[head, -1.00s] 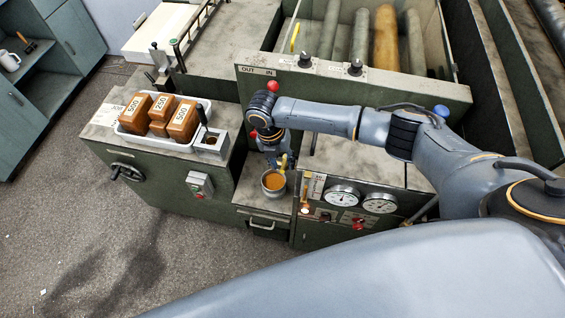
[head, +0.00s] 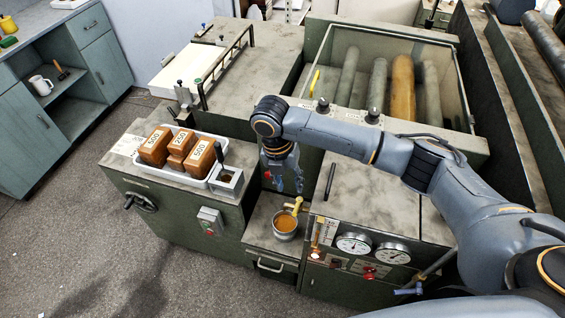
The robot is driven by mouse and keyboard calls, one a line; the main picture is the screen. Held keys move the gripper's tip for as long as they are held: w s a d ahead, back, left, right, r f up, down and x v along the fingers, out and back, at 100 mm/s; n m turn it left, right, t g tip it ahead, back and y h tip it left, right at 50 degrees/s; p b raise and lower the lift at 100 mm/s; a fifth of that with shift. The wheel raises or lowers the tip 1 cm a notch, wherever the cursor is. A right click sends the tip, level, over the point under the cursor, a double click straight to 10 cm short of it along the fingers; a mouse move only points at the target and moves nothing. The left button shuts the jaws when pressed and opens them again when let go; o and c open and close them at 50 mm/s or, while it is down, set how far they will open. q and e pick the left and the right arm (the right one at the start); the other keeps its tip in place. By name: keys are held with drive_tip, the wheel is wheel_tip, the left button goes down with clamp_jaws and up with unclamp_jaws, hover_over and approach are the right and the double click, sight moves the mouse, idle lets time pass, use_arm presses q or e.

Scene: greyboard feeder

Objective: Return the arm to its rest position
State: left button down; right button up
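My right arm reaches in from the right across the green machine (head: 262,95). My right gripper (head: 289,188) points down above and slightly behind a small metal cup of orange-brown liquid (head: 285,224). Its blue-grey fingers look parted with nothing between them. A yellow tap (head: 297,205) stands at the cup's back rim, just below the fingertips, and the gripper appears clear of both. The cup stands upright on a low shelf of the machine. My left gripper is not in view.
Left of the gripper, a white tray (head: 217,172) holds brown weight blocks (head: 180,149) beside a metal holder with a black handle. Gauges (head: 354,243) sit at the front right. Rollers (head: 402,85) lie in a bin behind my arm. Cabinets stand at far left, with open floor between.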

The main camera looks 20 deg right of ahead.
drive_tip(key=s+a+f+m+t+y, duration=0.1)
drive_tip(key=s+a+f+m+y, duration=0.15)
drive_tip(key=s+a+m, duration=0.3)
drive_tip(key=s+a+f+m+t+y, duration=0.1)
drive_tip(key=s+a+f+m+y, duration=0.15)
drive_tip(key=s+a+m, duration=0.35)
drive_tip(key=s+d+r+m+t+h, duration=0.1)
drive_tip(key=s+d+m, duration=0.5)
drive_tip(key=d+m, duration=0.2)
drive_tip(key=s+d+m+t+h, duration=0.2)
drive_tip(key=s+d+m, duration=0.4)
drive_tip(key=d+m, duration=0.25)
wheel_tip(320, 180, down, 30)
drive_tip(key=s+f+g+b, duration=0.1)
drive_tip(key=s+g+b, duration=0.1)
drive_tip(key=b, duration=0.1)
drive_tip(key=s+d+f+g+b, duration=0.1)
drive_tip(key=s+d+f+b, duration=0.1)
drive_tip(key=s+f, duration=1.4)
drive_tip(key=shift+d+f, duration=0.2)
drive_tip(key=shift+d, duration=0.3)
